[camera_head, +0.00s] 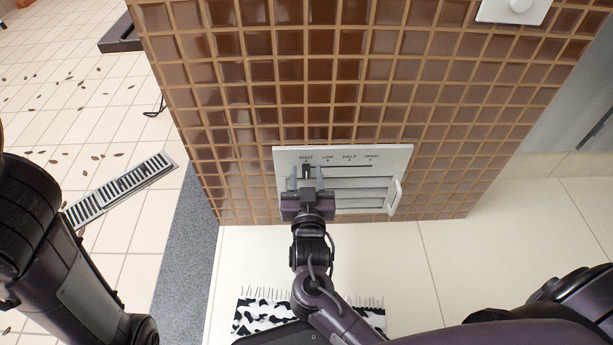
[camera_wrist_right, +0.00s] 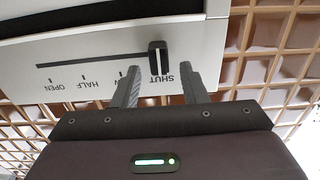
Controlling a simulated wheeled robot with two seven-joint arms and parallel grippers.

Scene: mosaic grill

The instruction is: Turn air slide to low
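The air slide panel (camera_head: 342,154) is a light grey plate on the brown tiled wall, labelled SHUT, LOW, HALF and OPEN; it also shows in the right wrist view (camera_wrist_right: 110,75). Its black slide knob (camera_wrist_right: 158,58) stands at SHUT, at one end of the slot. My right gripper (camera_head: 306,178) is at the knob. In the right wrist view its two fingers (camera_wrist_right: 160,85) are apart, one on each side of the knob, with gaps showing. The LOW label is hidden behind a finger there. My left arm is at the left edge of the head view; its gripper is not visible.
A handle (camera_head: 394,195) sticks out at the panel's right side. A black and white fringed mat (camera_head: 262,313) lies on the floor below. A floor grate (camera_head: 122,188) and scattered leaves are at left. A white plate with a round knob (camera_head: 514,8) is on the wall at upper right.

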